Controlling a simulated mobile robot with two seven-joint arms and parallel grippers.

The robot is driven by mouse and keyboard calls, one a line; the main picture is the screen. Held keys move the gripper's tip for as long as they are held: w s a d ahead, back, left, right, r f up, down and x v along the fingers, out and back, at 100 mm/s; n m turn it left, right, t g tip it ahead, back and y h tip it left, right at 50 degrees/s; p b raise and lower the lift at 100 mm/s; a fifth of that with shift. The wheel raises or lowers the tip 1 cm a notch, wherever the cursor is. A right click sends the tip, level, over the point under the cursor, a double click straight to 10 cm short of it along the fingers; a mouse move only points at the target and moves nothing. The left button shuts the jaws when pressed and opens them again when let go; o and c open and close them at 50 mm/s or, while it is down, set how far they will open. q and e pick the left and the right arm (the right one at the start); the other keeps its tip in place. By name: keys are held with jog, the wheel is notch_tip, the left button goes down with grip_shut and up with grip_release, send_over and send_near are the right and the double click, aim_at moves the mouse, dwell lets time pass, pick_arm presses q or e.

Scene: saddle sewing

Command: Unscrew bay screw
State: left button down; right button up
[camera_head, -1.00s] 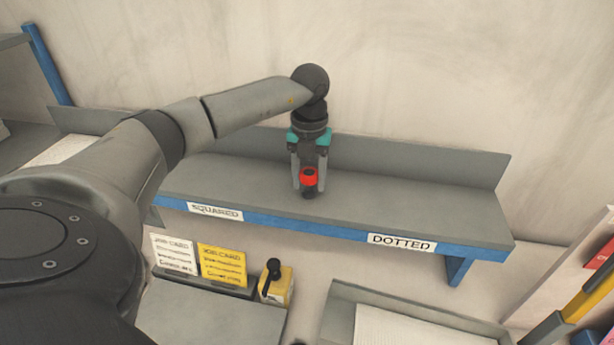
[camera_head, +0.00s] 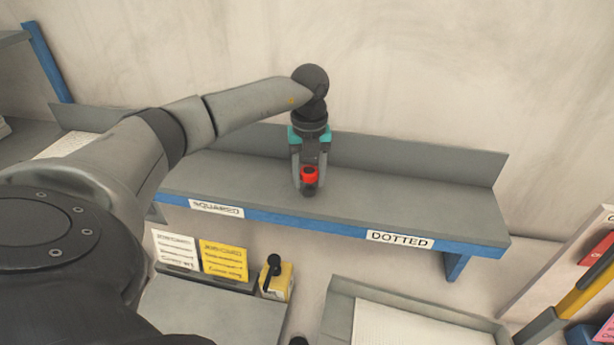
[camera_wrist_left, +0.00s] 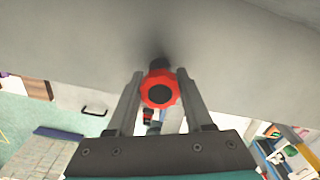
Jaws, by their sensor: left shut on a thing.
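The bay screw, a red knob with a black centre (camera_head: 309,173), is at the middle of the grey shelf (camera_head: 400,205), near its front edge. My left gripper (camera_head: 309,180) reaches down to the shelf from above, shut on the red knob. In the left wrist view the faceted red knob (camera_wrist_left: 160,92) sits between the two grey fingers of my left gripper (camera_wrist_left: 159,90), with a dark part behind it against the grey surface. How deep the screw sits in the shelf is hidden. My right gripper is not in view.
The shelf's blue front edge carries a "SQUARED" label (camera_head: 217,208) and a "DOTTED" label (camera_head: 399,239). Below stand a white card (camera_head: 175,249), a yellow card (camera_head: 223,261) and a yellow box with a black knob (camera_head: 276,278). A grey tray (camera_head: 338,318) lies lower right. The shelf's right half is clear.

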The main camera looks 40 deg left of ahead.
pick_arm(q)
jog(key=shift+n, duration=1.7)
jog(key=n, duration=0.3)
jog(key=shift+n, duration=0.3)
jog(key=shift+n, duration=1.5)
jog(key=shift+f+n, duration=0.1)
jog(key=shift+n, duration=1.6)
